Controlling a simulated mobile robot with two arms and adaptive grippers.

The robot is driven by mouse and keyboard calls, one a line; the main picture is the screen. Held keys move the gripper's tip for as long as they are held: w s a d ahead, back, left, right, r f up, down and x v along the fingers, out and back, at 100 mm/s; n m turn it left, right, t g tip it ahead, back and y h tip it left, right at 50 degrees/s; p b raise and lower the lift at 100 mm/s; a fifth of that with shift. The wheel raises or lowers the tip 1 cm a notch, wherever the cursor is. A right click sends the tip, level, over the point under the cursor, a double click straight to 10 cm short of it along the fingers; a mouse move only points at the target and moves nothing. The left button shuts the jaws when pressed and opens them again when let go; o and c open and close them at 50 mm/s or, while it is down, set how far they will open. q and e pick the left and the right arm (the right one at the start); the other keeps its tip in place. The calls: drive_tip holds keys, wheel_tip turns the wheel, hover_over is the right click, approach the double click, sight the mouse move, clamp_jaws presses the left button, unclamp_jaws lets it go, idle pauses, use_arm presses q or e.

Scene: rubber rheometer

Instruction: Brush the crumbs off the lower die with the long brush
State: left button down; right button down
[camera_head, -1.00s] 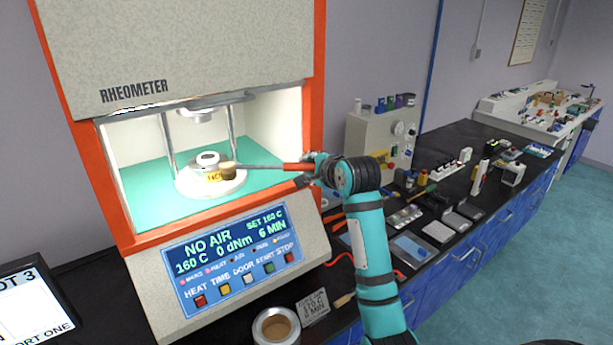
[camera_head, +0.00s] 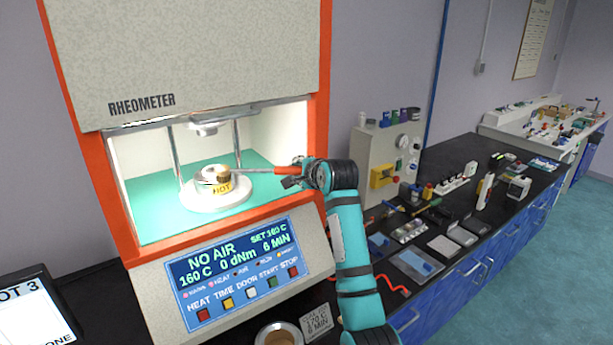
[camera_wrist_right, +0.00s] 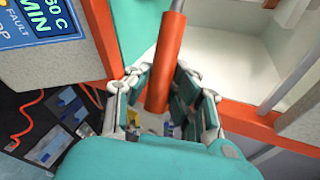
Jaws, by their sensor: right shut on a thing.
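The long brush (camera_head: 283,170) has a red-orange handle, a thin grey shaft and a tan bristle head (camera_head: 224,173). My right gripper (camera_head: 296,180) is shut on the handle, just outside the chamber's right side. In the right wrist view the handle (camera_wrist_right: 166,62) stands between the fingers (camera_wrist_right: 161,92). The shaft reaches left into the open chamber. The bristle head is at the right part of the lower die (camera_head: 207,181), seeming to touch it. The die sits on a round white base (camera_head: 216,202) with a yellow HOT label. Crumbs are too small to make out. My left gripper is out of view.
The rheometer's orange frame (camera_head: 318,110) stands close to my right gripper. The upper die (camera_head: 203,130) hangs above, between metal posts. The button panel (camera_head: 240,270) is below the opening. A metal cup (camera_head: 279,335) stands in front. The bench at right is crowded.

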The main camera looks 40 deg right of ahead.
drive_tip(key=w+f, duration=0.2)
drive_tip(key=w, duration=0.9)
drive_tip(key=shift+w, duration=0.4)
drive_tip(key=shift+f+b, duration=0.3)
drive_tip(key=shift+b, duration=0.1)
idle(0.8)
